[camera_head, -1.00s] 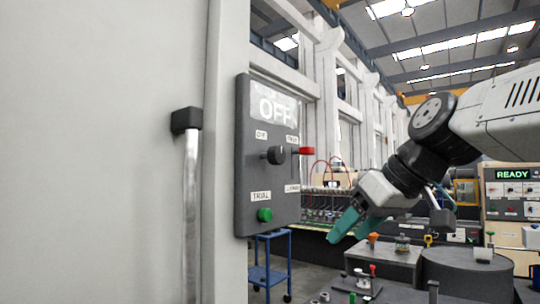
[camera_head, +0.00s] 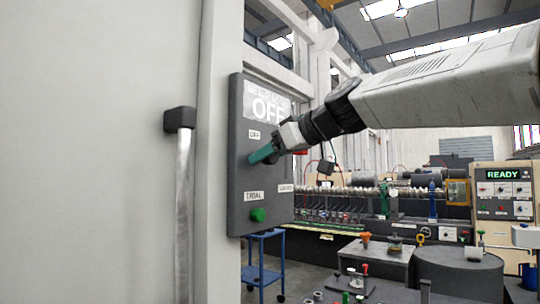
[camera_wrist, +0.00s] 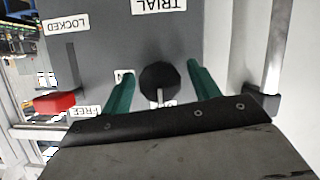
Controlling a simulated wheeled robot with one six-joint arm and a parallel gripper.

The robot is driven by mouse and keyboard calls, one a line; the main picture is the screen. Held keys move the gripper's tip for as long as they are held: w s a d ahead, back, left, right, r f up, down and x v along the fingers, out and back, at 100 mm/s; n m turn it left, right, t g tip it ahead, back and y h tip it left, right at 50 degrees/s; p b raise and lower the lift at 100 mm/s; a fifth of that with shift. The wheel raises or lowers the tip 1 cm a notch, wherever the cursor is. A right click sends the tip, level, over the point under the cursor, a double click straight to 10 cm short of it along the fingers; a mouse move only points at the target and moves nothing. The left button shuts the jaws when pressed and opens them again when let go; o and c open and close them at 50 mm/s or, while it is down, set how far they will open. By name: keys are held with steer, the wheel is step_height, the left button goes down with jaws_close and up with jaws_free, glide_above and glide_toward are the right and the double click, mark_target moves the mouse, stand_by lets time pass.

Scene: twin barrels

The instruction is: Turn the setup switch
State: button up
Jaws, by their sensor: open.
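The dark control panel (camera_head: 236,190) has a display (camera_head: 268,103) reading OFF. In the wrist view the panel appears upside down. A round black knob (camera_wrist: 160,76) sits between the TRIAL label (camera_wrist: 160,5) and a mostly covered label. Its pale pointer mark faces the covered label. My gripper (camera_wrist: 160,69) is open, with one teal finger on each side of the knob; contact cannot be told. In the head view my gripper (camera_head: 259,156) is at the panel's middle and mostly hides the knob. A red lever (camera_wrist: 54,103) stands beside the LOCKED and FREE labels.
A green button (camera_head: 258,214) is low on the panel. A vertical metal handle (camera_head: 185,220) stands left of the panel. A blue cart (camera_head: 264,258) is below it. Benches with equipment and a READY console (camera_head: 503,190) stand to the right.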

steer(key=c, duration=1)
steer(key=shift+o, duration=0.2)
steer(key=shift+m, duration=0.3)
steer(key=shift+w+m+g+y, duration=0.1)
steer(key=shift+m+g+y, duration=0.65)
steer(key=shift+m, duration=0.45)
steer(key=m, duration=0.1)
steer(key=m+g+y, duration=0.1)
steer(key=m, duration=0.1)
steer(key=shift+g+y, duration=0.25)
steer(key=m+y, duration=0.1)
steer(key=m, duration=0.2)
steer(key=shift+f+m+g+y, duration=0.1)
steer(key=shift+m+g+y, duration=0.2)
steer(key=shift+g+y, duration=0.1)
steer(key=shift+m+y, duration=0.9)
steer(key=shift+m, duration=0.9)
